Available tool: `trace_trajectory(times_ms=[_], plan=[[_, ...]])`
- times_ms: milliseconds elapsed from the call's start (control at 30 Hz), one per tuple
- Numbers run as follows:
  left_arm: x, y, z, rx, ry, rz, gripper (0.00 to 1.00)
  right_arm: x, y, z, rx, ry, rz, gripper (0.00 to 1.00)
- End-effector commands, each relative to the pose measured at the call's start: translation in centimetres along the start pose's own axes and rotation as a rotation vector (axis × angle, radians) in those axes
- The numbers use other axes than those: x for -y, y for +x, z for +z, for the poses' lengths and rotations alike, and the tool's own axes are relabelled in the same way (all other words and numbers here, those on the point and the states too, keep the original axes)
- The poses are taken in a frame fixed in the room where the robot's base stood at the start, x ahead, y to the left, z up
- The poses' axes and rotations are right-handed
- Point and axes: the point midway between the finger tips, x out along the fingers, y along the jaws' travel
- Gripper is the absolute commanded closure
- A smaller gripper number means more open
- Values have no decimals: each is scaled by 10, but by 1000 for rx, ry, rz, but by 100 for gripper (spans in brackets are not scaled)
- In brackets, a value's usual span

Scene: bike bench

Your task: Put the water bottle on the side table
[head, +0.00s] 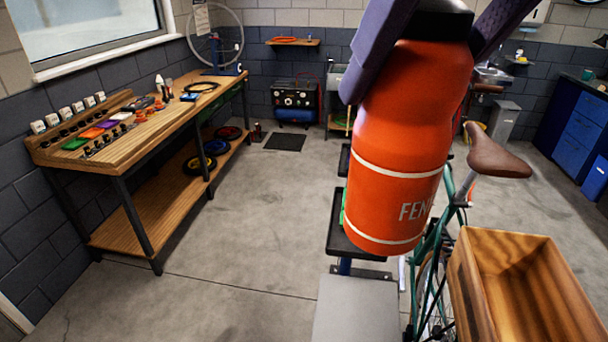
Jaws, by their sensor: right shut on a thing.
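The water bottle (400,150) is orange with a black cap and white bands and lettering. It is large and close in the head view, right of centre, nearly upright with a slight tilt. My right gripper (420,68) has its purple fingers on either side of the bottle's top and is shut on it. The bottle hides part of a dark tray (348,245) on a blue post behind it. A grey flat top (356,312) shows at the bottom edge. I cannot tell which surface is the side table. My left gripper is not in view.
A green bicycle with a brown saddle (495,160) stands at the right, with a wooden crate (462,290) in front of it. A long wooden workbench (150,128) with tools runs along the left. The concrete floor (240,220) between is clear.

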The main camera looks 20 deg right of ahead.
Motion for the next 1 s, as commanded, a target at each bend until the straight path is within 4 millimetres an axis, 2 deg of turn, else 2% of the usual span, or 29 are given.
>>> trace_trajectory(times_ms=[33,100,367,500,600,700,800,1000], plan=[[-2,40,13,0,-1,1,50,0,35,22,-2,0,-1,100],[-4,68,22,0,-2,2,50,0,60,38,-2,0,-1,100],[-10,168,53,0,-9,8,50,0,150,96,-1,0,-1,100],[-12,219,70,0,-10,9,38,1,197,124,0,-10,-9,100],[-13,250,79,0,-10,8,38,1,230,134,2,-53,-41,100],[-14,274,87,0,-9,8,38,-1,264,137,5,-137,-100,100],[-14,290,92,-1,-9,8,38,-7,294,134,6,-237,-170,100],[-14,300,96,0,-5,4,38,-32,338,129,3,-411,-284,100]])
